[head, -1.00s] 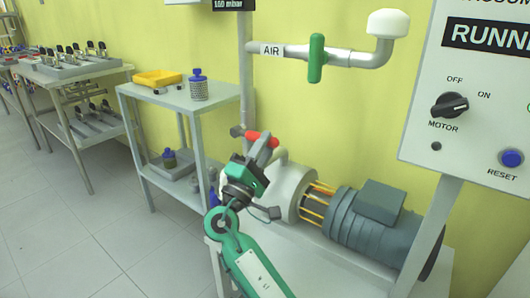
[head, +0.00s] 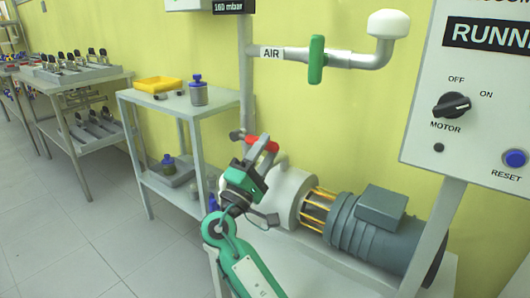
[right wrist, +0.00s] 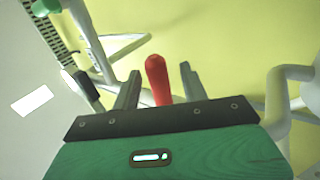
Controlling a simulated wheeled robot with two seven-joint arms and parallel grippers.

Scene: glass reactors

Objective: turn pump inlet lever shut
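The pump inlet lever is a red handle (head: 264,144) on the vertical pipe above the pump; in the head view it lies nearly level, sloping slightly down to the right. In the right wrist view the red handle (right wrist: 157,82) stands between the two fingers, with a gap on each side. My right gripper (head: 256,153) is at the lever in the head view and partly overlaps it. It is open around the handle in the wrist view (right wrist: 160,88). Whether a finger touches the lever I cannot tell. My left gripper is not in view.
The pump motor (head: 368,228) sits right of the gripper on a low bench. A green AIR lever (head: 316,60) is on the pipe above. A control panel (head: 420,125) stands at the right. A grey shelf (head: 130,97) with a yellow tray (head: 158,84) stands left.

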